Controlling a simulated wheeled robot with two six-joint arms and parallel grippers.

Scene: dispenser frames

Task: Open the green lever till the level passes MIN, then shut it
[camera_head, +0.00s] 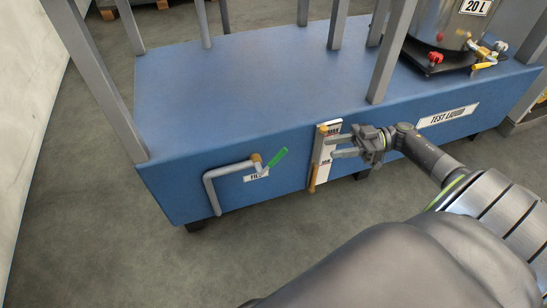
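The green lever (276,159) sits on a brass-coloured valve on the front face of the blue tank, slanting up to the right. A grey pipe (211,189) bends left and down from the valve, with a partly hidden white label (256,177) below. The level gauge (321,161) is a white upright strip with brass ends, to the right of the lever. Its upper mark reads MAX; the lower mark is too small to read surely. No liquid level can be made out. My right gripper (332,147) is open and empty, its fingertips overlapping the gauge; contact is unclear. My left gripper is out of view.
The blue tank (220,90) carries grey upright posts, and a TEST LIQUID label (447,115) on its front. A metal vessel (440,22) marked 20 L with red and yellow fittings stands on top at right. Grey floor (150,265) in front of the tank's left part is clear.

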